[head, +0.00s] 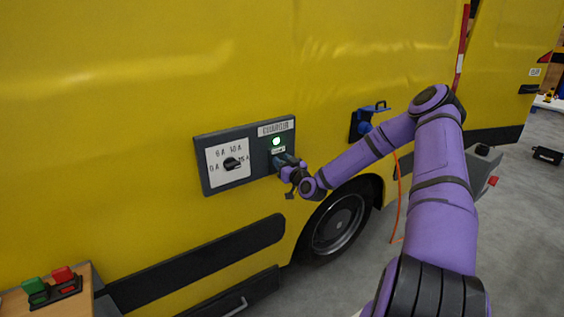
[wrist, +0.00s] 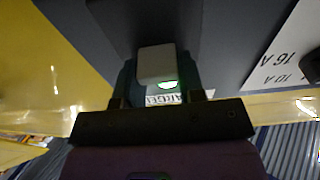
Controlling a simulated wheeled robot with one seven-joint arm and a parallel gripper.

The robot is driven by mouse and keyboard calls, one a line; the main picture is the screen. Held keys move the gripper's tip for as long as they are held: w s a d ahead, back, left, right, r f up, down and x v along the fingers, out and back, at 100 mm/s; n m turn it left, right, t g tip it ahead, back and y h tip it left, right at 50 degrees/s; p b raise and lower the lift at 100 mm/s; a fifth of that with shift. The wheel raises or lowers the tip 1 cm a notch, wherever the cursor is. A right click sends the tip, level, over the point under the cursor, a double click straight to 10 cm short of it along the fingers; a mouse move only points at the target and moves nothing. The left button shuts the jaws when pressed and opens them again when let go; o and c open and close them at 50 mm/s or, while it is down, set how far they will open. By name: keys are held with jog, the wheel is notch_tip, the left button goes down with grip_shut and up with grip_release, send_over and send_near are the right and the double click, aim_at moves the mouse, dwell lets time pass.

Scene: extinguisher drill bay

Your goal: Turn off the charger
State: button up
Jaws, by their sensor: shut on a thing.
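The charger panel (head: 212,185) is a dark grey box on the yellow vehicle's side. My gripper (head: 285,162) is at the panel's lower right, below the lamp. In the wrist view my gripper (wrist: 157,88) is shut on a pale grey block-shaped switch (wrist: 155,62). My gripper hides part of that switch in the head view.
A blue plug and socket (head: 364,124) with an orange cable (head: 398,195) is right of the panel. A wheel (head: 340,222) is below. A box with green and red buttons (head: 58,292) stands at lower left. Grey floor is open at right.

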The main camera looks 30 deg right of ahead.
jog(key=shift+s+f+t, duration=0.15)
jog(key=shift+f+t, duration=0.1)
jog(key=shift+t, duration=0.95)
jog(key=o, duration=0.9)
jog(key=shift+o, duration=0.2)
jog(key=v, duration=1.1)
